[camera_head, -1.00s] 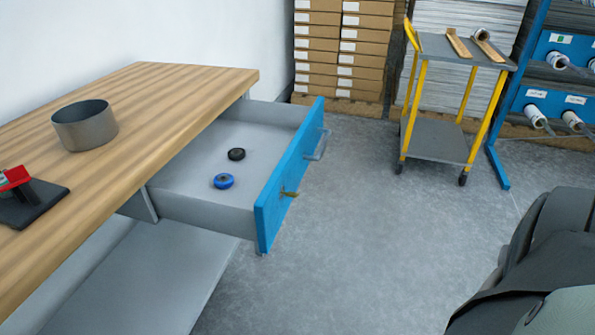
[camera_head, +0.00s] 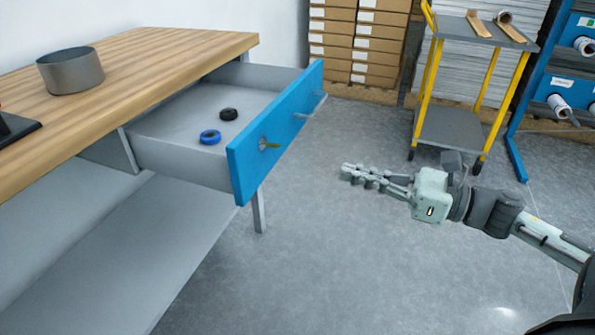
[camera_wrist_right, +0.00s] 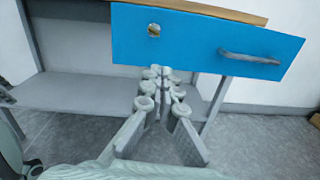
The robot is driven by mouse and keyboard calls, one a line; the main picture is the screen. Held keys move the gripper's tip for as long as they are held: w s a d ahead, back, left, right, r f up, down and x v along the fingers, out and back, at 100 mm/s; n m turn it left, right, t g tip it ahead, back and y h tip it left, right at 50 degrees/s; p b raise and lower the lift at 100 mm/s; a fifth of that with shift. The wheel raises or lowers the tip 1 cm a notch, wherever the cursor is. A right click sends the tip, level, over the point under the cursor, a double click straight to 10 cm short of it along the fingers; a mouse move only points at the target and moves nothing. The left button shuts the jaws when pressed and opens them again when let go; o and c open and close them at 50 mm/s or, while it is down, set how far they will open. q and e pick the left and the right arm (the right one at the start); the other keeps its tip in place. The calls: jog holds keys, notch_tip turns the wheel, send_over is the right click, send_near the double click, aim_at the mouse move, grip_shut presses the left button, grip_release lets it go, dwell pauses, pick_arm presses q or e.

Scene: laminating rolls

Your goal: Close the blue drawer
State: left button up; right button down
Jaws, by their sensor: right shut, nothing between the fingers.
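The blue drawer (camera_head: 274,134) is pulled well out from under the wooden workbench. Its blue front has a grey handle and a lock with a key. A black ring-shaped roll (camera_head: 228,114) and a blue one (camera_head: 210,137) lie inside it. My right gripper (camera_head: 345,172) is shut and empty, to the right of the drawer front and apart from it. In the right wrist view the blue front (camera_wrist_right: 195,45) spans the top, with its handle (camera_wrist_right: 248,57) at the right, and the gripper's fingers (camera_wrist_right: 160,72) point toward it from below. My left gripper is not in view.
A grey round container (camera_head: 70,72) stands on the workbench top (camera_head: 150,60). A grey lower shelf (camera_head: 110,255) sits under the bench. A yellow-framed trolley (camera_head: 450,130), stacked boxes (camera_head: 355,45) and a blue rack stand behind. The grey floor right of the drawer is clear.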

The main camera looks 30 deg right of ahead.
jog(key=a+n, duration=0.1)
jog(key=n, duration=0.1)
jog(key=b, duration=0.2)
send_near(261, 155)
jog(key=shift+g+y, duration=0.3)
jog(key=shift+y, duration=0.1)
jog(key=x, duration=0.4)
jog(key=shift+w, duration=0.5)
jog(key=shift+w+a, duration=0.2)
jog(key=shift+w, duration=0.05)
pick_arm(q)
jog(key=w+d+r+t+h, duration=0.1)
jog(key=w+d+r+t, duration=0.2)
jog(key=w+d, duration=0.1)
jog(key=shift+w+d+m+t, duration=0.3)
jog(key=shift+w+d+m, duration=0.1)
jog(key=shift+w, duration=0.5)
pick_arm(e)
jog(key=shift+w+a, duration=0.45)
jog(key=shift+w, duration=0.1)
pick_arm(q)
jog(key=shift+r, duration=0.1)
